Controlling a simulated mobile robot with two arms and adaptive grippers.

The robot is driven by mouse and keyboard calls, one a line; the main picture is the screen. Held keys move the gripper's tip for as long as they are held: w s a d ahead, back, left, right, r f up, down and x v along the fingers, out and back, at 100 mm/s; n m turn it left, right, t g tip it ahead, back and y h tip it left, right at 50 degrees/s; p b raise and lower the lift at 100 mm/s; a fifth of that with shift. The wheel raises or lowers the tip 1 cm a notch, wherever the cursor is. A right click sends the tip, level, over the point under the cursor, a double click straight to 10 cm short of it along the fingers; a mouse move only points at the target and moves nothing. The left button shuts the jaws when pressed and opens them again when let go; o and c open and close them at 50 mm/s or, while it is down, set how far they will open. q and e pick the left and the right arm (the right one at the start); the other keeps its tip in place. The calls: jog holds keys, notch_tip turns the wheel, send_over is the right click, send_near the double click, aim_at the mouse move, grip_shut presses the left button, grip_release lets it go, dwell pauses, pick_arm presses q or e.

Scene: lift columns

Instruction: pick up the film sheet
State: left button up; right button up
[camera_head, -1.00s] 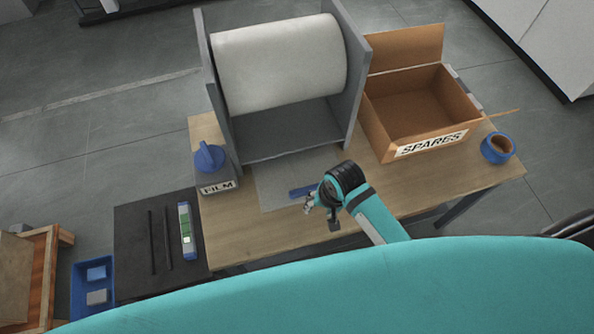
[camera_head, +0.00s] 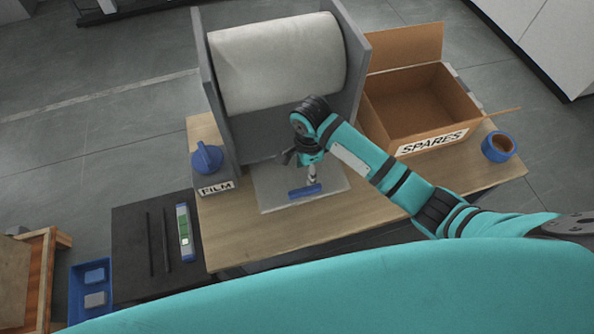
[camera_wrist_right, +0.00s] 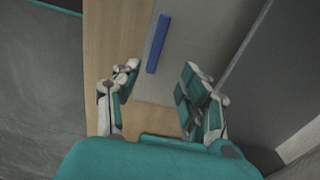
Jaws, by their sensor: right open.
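The film sheet (camera_head: 275,199) is a pale grey, see-through sheet lying flat on the wooden table in front of the roll stand. It also shows in the right wrist view (camera_wrist_right: 212,32). A blue strip (camera_head: 306,191) lies on it and shows ahead of the fingers in the right wrist view (camera_wrist_right: 158,44). My right gripper (camera_head: 303,168) is over the sheet, just behind the blue strip in the head view. Its fingers are spread and empty in the right wrist view (camera_wrist_right: 162,82). The arm hides part of the sheet. My left gripper is not in view.
A large white roll (camera_head: 280,64) sits between grey side walls (camera_head: 222,110). A grey FILM block (camera_head: 217,186) with a blue knob stands left of the sheet. An open SPARES box (camera_head: 385,128) and a blue tape roll (camera_head: 499,146) are at right. The table front is clear.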

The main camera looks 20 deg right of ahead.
send_over(305, 189)
jog(key=f, duration=0.4)
jog(key=shift+w+d+f, duration=0.15)
jog(key=shift+w+d, duration=0.15)
jog(key=shift+w, duration=0.05)
jog(key=f, duration=0.4)
jog(key=shift+s+a, duration=0.3)
jog(key=shift+s, duration=0.1)
jog(key=shift+f, duration=0.55)
grip_shut()
